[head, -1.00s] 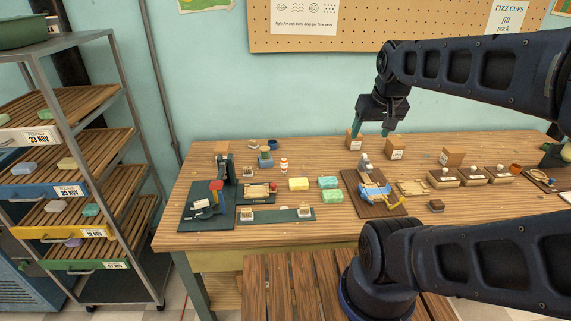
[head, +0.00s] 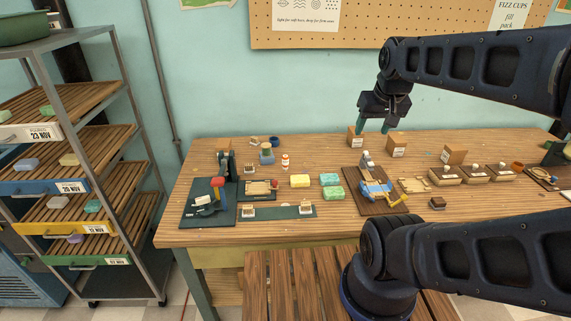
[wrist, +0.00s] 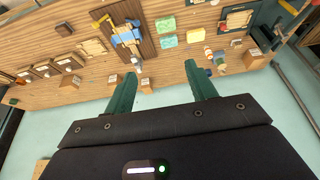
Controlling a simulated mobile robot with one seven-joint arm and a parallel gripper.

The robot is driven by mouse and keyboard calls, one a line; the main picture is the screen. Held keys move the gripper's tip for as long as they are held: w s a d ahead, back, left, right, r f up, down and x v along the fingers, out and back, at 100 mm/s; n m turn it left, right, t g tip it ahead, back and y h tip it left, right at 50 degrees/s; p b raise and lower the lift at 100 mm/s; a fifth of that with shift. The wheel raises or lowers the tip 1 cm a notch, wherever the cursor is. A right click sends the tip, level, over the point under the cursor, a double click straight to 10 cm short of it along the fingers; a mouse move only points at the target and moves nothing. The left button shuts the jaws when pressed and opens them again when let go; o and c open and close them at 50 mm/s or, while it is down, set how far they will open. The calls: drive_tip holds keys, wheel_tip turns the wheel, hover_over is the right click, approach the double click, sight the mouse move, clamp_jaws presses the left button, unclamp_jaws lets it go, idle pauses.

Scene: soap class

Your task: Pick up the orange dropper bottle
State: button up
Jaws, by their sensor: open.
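A small white bottle with an orange-red band (head: 285,161) stands upright on the wooden table, left of the middle in the head view. It is the likeliest match for the orange dropper bottle; its cap is too small to make out. It also seems to show in the wrist view (wrist: 208,51), right of centre. My gripper (head: 375,127) is open and empty, in the air above the table's back part, up and to the right of the bottle. In the wrist view its two green fingers (wrist: 163,88) are spread wide with nothing between them.
Yellow (head: 300,181) and green soap blocks (head: 330,180) lie right of the bottle. A blue-grey stacked piece (head: 267,154) stands close on its left. A dark press (head: 226,165) is further left. Cardboard boxes (head: 397,144) stand below my gripper. A soap rack (head: 118,150) stands left.

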drive_tip(key=shift+w, duration=0.1)
drive_tip(key=n+g, duration=0.5)
drive_tip(key=n, duration=1.9)
hover_over(285, 164)
drive_tip(key=w, duration=0.1)
drive_tip(key=f, duration=2.4)
drive_tip(key=shift+d+f, duration=0.3)
drive_tip(key=shift+f, duration=0.05)
drive_tip(key=shift+a+f+n, duration=0.2)
drive_tip(key=shift+f+n, duration=0.1)
drive_tip(key=shift+f, duration=0.3)
drive_tip(key=shift+w+f, duration=0.2)
drive_tip(key=shift+f, duration=4.85)
drive_tip(key=c, duration=1.1)
drive_tip(key=shift+o, duration=0.2)
